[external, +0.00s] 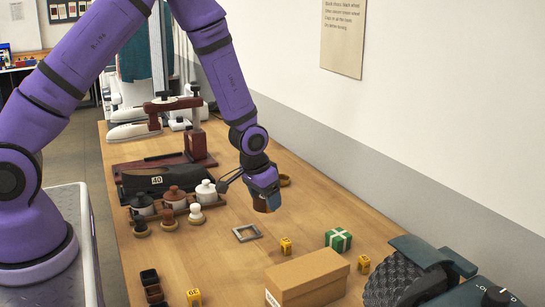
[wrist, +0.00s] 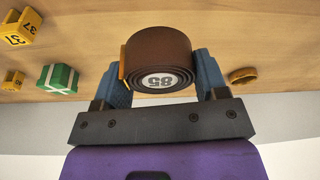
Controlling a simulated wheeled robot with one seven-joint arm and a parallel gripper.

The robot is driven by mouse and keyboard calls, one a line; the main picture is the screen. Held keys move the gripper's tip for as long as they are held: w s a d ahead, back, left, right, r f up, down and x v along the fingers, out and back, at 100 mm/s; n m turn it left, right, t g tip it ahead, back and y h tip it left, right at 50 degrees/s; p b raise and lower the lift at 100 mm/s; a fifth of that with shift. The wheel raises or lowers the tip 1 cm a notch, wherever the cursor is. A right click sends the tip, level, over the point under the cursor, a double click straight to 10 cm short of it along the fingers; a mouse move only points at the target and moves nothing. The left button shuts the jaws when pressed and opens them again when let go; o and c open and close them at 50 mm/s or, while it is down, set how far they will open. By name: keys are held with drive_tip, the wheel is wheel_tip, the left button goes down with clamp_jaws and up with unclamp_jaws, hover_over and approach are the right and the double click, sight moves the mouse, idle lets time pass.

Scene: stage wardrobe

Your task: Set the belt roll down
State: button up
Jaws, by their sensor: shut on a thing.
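The belt roll (wrist: 158,52) is a brown coil with a round white label reading 85. My gripper (wrist: 162,75) is shut on it, with one blue finger on each side. In the external view the brown roll (external: 261,205) shows below my gripper (external: 264,192), partly hidden by the fingers. It is over the wooden table (external: 215,270), right of the lidded pots. I cannot tell how large the gap below it is.
A square metal frame (external: 247,233) lies near the roll. A green box with a white cross (external: 338,239), yellow numbered blocks (external: 286,246) and a cardboard box (external: 307,278) stand nearer. A small brown ring (wrist: 243,75) lies close by.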

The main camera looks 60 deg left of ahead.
drive_tip(key=shift+s+r, duration=0.1)
drive_tip(key=shift+s, duration=0.55)
drive_tip(key=w+a, duration=0.1)
drive_tip(key=a, duration=0.5)
drive_tip(key=w+a+n, duration=0.1)
drive_tip(key=a, duration=0.4)
drive_tip(key=w+a+n, duration=0.1)
drive_tip(key=a, duration=0.5)
drive_tip(key=shift+w+a+y, duration=0.35)
drive_tip(key=shift+y, duration=0.05)
drive_tip(key=a+n, duration=0.1)
drive_tip(key=a, duration=0.4)
drive_tip(key=s+a, duration=0.1)
drive_tip(key=a, duration=0.5)
drive_tip(key=s+a+n, duration=0.1)
drive_tip(key=a, duration=0.5)
drive_tip(key=shift+s+a+r+n+g, duration=0.1)
drive_tip(key=shift+a+n+g, duration=0.1)
drive_tip(key=shift+n+g, duration=0.1)
drive_tip(key=w+a, duration=0.2)
drive_tip(key=w, duration=0.2)
drive_tip(key=w+a+f, duration=0.1)
drive_tip(key=w+a, duration=0.1)
drive_tip(key=w, duration=0.3)
drive_tip(key=w+a, duration=0.2)
drive_tip(key=w, duration=0.3)
drive_tip(key=shift+w+a+f, duration=0.15)
drive_tip(key=shift+a+f, duration=0.1)
drive_tip(key=shift+a, duration=0.05)
drive_tip(key=shift+f, duration=1.75)
